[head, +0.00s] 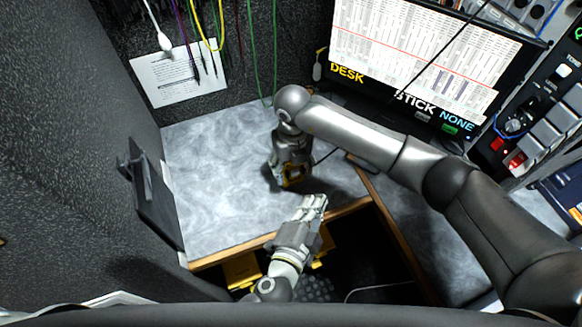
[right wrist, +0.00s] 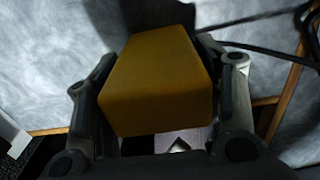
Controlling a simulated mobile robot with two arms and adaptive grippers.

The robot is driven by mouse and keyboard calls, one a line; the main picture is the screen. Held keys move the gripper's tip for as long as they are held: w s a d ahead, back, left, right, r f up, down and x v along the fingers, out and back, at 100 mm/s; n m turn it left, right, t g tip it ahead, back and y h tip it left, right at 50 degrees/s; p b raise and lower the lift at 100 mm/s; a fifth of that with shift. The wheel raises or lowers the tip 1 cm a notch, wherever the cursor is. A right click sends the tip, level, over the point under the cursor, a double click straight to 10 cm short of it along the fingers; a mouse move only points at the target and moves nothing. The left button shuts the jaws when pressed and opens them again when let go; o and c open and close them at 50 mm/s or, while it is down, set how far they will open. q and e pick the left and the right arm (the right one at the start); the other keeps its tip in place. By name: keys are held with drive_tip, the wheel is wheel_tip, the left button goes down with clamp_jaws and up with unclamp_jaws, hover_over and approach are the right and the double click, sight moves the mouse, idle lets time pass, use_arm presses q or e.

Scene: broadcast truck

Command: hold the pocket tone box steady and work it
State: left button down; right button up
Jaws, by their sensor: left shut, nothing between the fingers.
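The pocket tone box (right wrist: 158,75) is yellow and sits between the two fingers of my right gripper in the right wrist view. The fingers press along its two sides. In the head view only a small yellow part of the box (head: 295,174) shows under my right gripper (head: 287,177), over the grey worktop. Whether the box touches the worktop is hard to tell. My left gripper (head: 315,204) is shut and empty, just below and right of the box, near the worktop's front edge, apart from the box. The box's controls are not visible.
The grey worktop (head: 215,160) is clear to the left, with a wooden front edge. A monitor (head: 420,60) stands behind, with a control panel (head: 540,110) to its right. Coloured cables (head: 255,50) hang at the back wall. A dark cable (right wrist: 265,50) runs beside the box.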

drive_tip(key=shift+o, duration=1.4)
wheel_tip(320, 180, up, 12)
drive_tip(key=shift+r, duration=0.1)
